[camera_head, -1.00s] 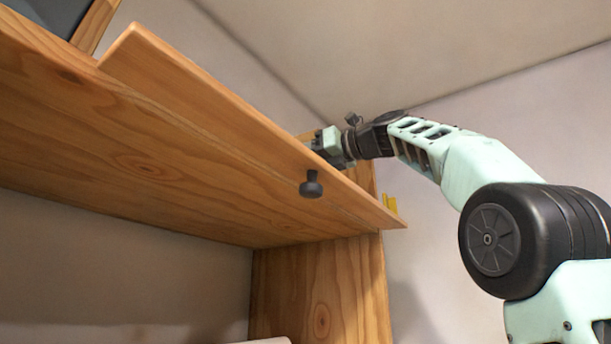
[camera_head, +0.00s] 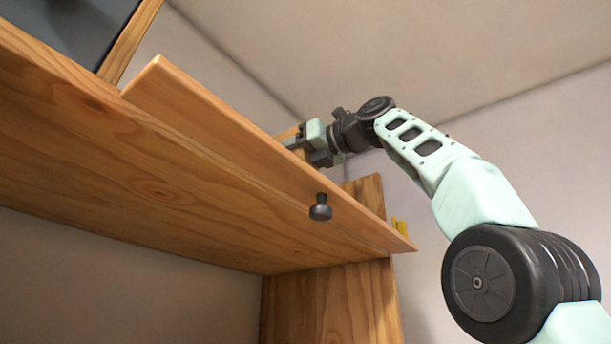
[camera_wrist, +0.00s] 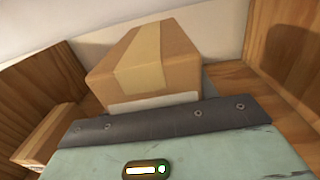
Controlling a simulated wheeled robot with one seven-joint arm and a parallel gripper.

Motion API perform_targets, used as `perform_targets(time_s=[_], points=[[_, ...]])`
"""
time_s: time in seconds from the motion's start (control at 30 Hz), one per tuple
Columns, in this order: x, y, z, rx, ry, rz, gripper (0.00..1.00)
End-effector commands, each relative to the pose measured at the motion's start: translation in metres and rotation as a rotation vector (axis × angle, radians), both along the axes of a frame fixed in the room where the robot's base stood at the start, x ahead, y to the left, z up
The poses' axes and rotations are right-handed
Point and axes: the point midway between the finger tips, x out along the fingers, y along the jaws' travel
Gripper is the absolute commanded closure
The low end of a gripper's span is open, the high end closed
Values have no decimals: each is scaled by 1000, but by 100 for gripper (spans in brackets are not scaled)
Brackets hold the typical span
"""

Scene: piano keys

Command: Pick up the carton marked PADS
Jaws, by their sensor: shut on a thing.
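A brown carton (camera_wrist: 145,60) with a paler tape strip fills the upper middle of the wrist view, directly in front of my gripper. A pale label shows on its near face, but I can read no lettering, so I cannot confirm PADS. My gripper (camera_head: 294,146) is shut on this carton. In the head view only a small tan bit of the carton (camera_head: 288,133) shows above the board's edge beside the jaws. The fingertips are mostly hidden in the wrist view.
A second carton (camera_wrist: 42,136) lies at the left, against the wooden side. An open wooden board (camera_head: 230,140) with a dark knob (camera_head: 320,207) stands between the head camera and my gripper. A wooden upright (camera_head: 340,300) supports the shelf. Open room lies above.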

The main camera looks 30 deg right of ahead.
Motion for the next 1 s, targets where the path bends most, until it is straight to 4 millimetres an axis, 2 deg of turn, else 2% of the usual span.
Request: perform_targets(time_s=[0.03,0.1,0.5,0.63,1.0], points=[[-6,14,0,0,-4,9,73],[-11,27,0,-1,-4,9,73],[-25,69,0,-1,-1,4,73],[-30,80,1,0,-3,4,73],[-33,82,7,14,0,-1,73]])
